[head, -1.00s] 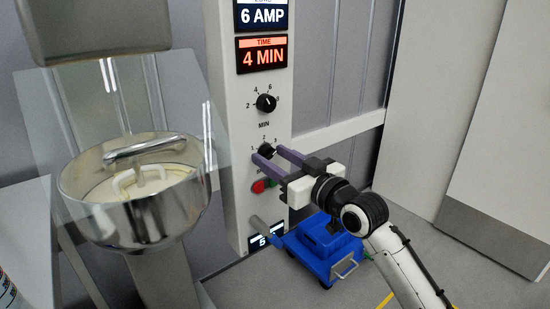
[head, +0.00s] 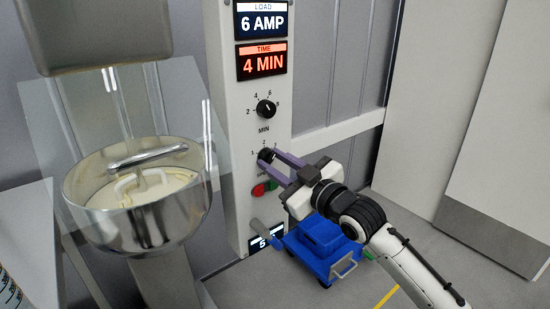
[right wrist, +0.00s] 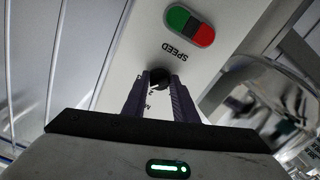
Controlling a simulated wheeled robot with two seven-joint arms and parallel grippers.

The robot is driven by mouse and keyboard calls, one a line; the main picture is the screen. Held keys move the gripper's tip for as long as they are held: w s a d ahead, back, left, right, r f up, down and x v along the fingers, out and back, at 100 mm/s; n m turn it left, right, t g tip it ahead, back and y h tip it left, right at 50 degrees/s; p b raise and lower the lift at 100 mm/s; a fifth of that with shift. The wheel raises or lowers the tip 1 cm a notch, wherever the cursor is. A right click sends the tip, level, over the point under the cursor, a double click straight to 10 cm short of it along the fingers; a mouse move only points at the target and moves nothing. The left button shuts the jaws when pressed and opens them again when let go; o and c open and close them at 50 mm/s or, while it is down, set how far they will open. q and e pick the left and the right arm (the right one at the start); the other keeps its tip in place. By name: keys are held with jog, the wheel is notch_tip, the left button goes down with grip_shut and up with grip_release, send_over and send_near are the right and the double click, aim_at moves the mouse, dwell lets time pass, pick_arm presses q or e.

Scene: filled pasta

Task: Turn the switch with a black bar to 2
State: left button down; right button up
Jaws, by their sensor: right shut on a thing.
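The speed switch, a small black knob (head: 265,155) with the marks 1, 2 and 3 around it, sits low on the white control column. My right gripper (head: 269,158) has come in from the right, and its two purple fingers are shut on this knob. In the right wrist view the knob (right wrist: 158,77) is between the fingertips, under the word SPEED. The fingers hide part of the knob, and I cannot tell exactly which number it points to. My left gripper is not in view.
Above is another black knob (head: 265,109) marked MIN, under displays reading 6 AMP (head: 262,21) and 4 MIN (head: 262,60). A green and red button pair (head: 264,189) is just below the fingers. A steel mixer bowl (head: 135,200) stands left; a blue cart (head: 322,248) is below.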

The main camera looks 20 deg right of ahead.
jog(key=n+p, duration=0.1)
jog(key=n, duration=0.1)
jog(key=shift+r+n, duration=0.1)
jog(key=shift+n, duration=0.3)
jog(key=shift+n+p, duration=1.25)
jog(key=shift+n, duration=1.05)
jog(key=o, duration=1)
jog(key=shift+o, duration=0.2)
jog(key=b+v, duration=0.1)
jog(key=v, duration=0.9)
jog(key=shift+s, duration=0.15)
